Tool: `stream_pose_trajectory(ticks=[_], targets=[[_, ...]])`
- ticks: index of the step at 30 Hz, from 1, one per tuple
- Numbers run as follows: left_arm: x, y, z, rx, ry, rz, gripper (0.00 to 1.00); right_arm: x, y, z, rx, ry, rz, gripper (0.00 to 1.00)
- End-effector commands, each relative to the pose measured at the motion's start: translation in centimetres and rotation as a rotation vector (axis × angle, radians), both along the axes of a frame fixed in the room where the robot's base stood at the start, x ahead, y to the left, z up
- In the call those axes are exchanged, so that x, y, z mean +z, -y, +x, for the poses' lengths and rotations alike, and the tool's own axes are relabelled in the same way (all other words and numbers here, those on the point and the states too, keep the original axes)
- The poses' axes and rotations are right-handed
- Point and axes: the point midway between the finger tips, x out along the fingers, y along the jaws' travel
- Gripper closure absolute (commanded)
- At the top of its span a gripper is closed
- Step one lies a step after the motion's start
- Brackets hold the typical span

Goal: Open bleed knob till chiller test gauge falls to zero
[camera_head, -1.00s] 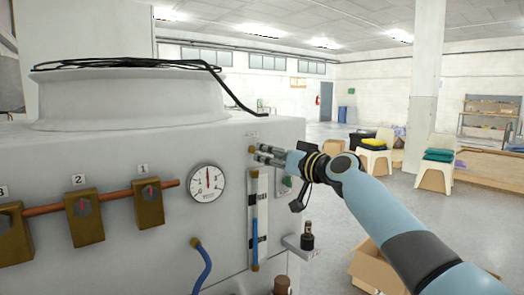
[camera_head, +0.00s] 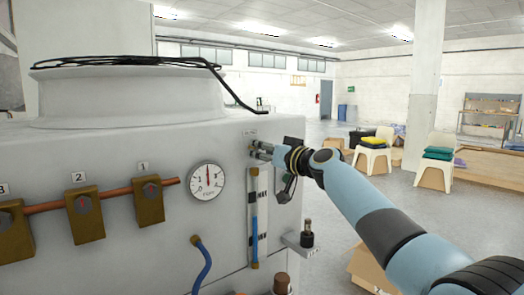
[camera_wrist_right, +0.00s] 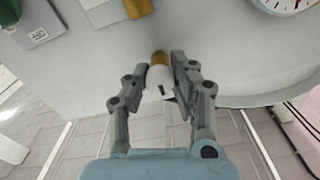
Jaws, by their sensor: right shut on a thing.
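The bleed knob (camera_wrist_right: 157,80), a small pale cap with a dark mark on a brass stem, sits between my right gripper's fingers in the right wrist view. My right gripper (camera_wrist_right: 160,78) is shut on it. In the head view my right gripper (camera_head: 256,150) reaches the upper right of the machine's front, and its fingers largely hide the knob. The round white chiller test gauge (camera_head: 208,182) is left of the gripper; its needle points about straight up, off the end of the scale. Its edge also shows at the top right of the wrist view (camera_wrist_right: 287,4). My left gripper is not in view.
A clear sight tube (camera_head: 254,218) with blue inside runs down below the gripper. Three brass valve blocks on a copper pipe (camera_head: 113,189) are at the left. A small shelf (camera_head: 298,243) juts out at the lower right. A cardboard box (camera_head: 368,268) stands on the floor.

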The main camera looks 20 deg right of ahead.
Motion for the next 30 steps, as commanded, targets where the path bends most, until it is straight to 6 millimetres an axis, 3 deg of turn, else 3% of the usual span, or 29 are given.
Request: stream_pose_trajectory(ticks=[14, 30], targets=[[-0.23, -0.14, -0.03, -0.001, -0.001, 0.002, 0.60, -0.04, 0.04, 0.00, -0.001, -0.028, 0.077, 1.00], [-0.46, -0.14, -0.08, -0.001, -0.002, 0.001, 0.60, -0.02, 0.13, 0.02, -0.001, -0.186, 0.512, 1.00]])
